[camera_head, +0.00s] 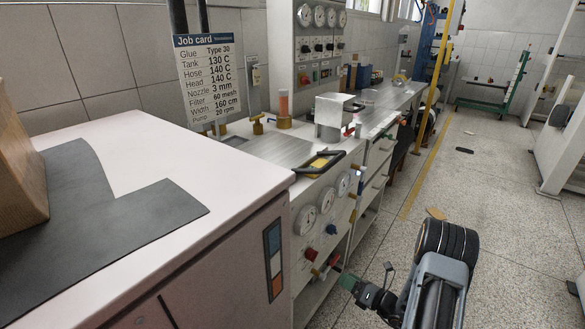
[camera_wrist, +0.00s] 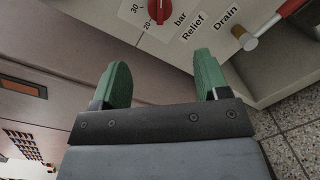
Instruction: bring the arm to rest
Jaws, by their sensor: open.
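My gripper (camera_head: 346,282) hangs at the end of my arm in the lower middle of the head view, in front of the lower front of the machine. In the wrist view my gripper (camera_wrist: 160,60) shows two green fingers spread wide apart, with nothing between them. Beyond the fingers is a pale panel with a red knob (camera_wrist: 159,9), a "bar" scale and the labels "Relief" and "Drain". The gap between fingers and panel is hard to judge.
A machine with gauges (camera_head: 306,221) and protruding knobs stands just left of my gripper. A white-topped cabinet (camera_head: 230,165) bearing a dark sheet (camera_head: 75,200) fills the left. A job card (camera_head: 208,80) stands behind. Speckled floor (camera_head: 480,200) lies open to the right.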

